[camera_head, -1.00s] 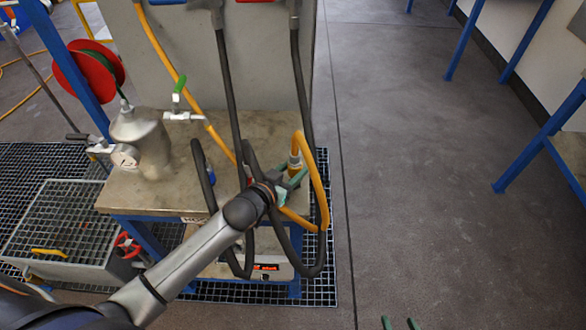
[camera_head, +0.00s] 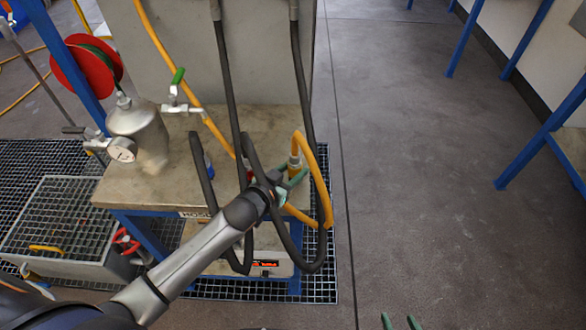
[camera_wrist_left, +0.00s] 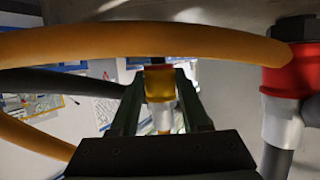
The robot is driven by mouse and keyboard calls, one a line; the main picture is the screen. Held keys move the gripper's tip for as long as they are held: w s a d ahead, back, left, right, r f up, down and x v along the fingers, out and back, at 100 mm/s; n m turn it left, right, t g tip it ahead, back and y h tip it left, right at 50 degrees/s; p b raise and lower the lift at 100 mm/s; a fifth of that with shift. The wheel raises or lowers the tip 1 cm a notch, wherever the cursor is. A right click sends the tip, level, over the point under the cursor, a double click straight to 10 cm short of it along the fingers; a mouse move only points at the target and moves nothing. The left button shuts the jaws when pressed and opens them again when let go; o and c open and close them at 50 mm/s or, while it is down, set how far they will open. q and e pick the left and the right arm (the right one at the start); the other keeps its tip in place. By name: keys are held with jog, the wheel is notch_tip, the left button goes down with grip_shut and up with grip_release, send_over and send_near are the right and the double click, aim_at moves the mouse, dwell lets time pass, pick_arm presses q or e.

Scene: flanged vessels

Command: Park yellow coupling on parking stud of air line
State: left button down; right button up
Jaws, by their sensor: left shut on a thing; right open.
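The yellow coupling (camera_wrist_left: 160,82) is between the green fingers of my left gripper (camera_wrist_left: 160,105) in the left wrist view, with a clear-grey sleeve below it. In the head view my left gripper (camera_head: 286,184) is shut on the coupling (camera_head: 295,163), above the right side of the bench, with the yellow hose looping over it. A dark piece shows just beyond the coupling in the wrist view; I cannot tell whether it is the parking stud or whether they touch. My right gripper (camera_head: 401,323) is open and empty at the bottom edge.
A red coupling (camera_wrist_left: 292,68) under a black nut is right of my left gripper in the wrist view. Black hoses (camera_head: 227,90) hang around my left arm. A metal vessel (camera_head: 138,130) stands on the bench (camera_head: 180,185). The floor at right is clear.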

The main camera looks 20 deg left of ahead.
pick_arm(q)
jog(key=shift+f+b, duration=0.3)
jog(key=shift+f, duration=0.25)
jog(key=shift+c, duration=1.5)
grip_release()
jog(key=v, duration=1.2)
jog(key=shift+s+r+p, duration=0.2)
jog(key=shift+s+p, duration=0.05)
jog(key=shift+p, duration=0.2)
jog(key=s+f+g, duration=0.2)
jog(key=s+f, duration=0.4)
jog(key=f, duration=0.3)
jog(key=shift+s+d+n+y, duration=0.3)
jog(key=shift+s+y, duration=0.05)
jog(key=shift+y, duration=0.05)
jog(key=s+f, duration=0.2)
jog(key=s+f+g, duration=0.1)
jog(key=s+f, duration=0.1)
jog(key=s+d+f+g, duration=0.1)
jog(key=s+f, duration=0.1)
jog(key=shift+s, duration=0.4)
jog(key=shift+c, duration=0.3)
